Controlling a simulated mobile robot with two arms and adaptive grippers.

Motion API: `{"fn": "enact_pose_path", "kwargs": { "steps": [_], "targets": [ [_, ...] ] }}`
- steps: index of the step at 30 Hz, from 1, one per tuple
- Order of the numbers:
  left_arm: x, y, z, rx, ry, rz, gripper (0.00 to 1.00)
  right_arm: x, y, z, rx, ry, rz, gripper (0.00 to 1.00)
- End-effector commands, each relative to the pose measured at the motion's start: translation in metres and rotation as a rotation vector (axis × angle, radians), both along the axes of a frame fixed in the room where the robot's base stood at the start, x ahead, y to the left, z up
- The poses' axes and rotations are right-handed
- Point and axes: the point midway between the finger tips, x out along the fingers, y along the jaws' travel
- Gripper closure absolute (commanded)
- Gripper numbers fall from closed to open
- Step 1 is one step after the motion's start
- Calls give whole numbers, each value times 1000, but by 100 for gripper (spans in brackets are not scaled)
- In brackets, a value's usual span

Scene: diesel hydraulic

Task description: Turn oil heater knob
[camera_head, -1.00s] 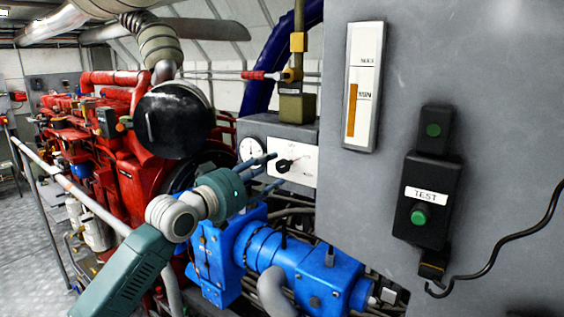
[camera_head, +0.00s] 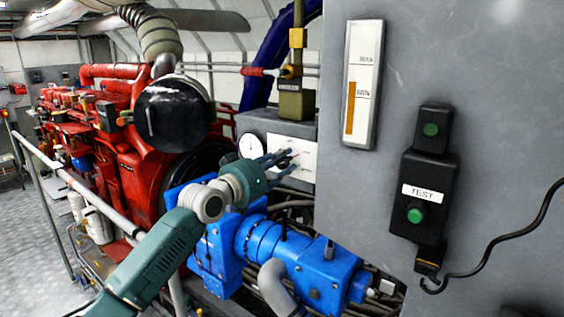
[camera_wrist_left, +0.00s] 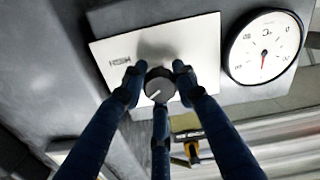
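The oil heater knob (camera_wrist_left: 160,85) is a small dark round knob with a pale pointer mark, on a white plate (camera_wrist_left: 180,52). The plate also shows in the head view (camera_head: 306,172), where the fingers mostly hide the knob. My left gripper (camera_head: 284,160) has three dark blue fingers reaching to the plate. In the left wrist view its fingertips (camera_wrist_left: 158,86) stand around the knob, two above at left and right and one below. They look spread and very close to it; I cannot tell whether they touch. My right gripper is out of view.
A round white gauge (camera_wrist_left: 265,46) sits beside the plate. Blue pump parts (camera_head: 285,258) lie under my left arm and a red engine (camera_head: 130,170) stands behind it. A grey cabinet (camera_head: 480,110) with a black TEST button box (camera_head: 424,200) fills the right.

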Motion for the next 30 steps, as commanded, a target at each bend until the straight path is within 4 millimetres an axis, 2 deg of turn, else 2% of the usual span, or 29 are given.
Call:
{"fn": "enact_pose_path", "kwargs": {
  "steps": [14,20,30],
  "targets": [
    [1,2,8,-45,17,3,98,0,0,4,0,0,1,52],
    [1,3,9,-140,84,4,98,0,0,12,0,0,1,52],
    [2,4,12,-392,263,4,98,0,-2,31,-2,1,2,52]
  ]
}}
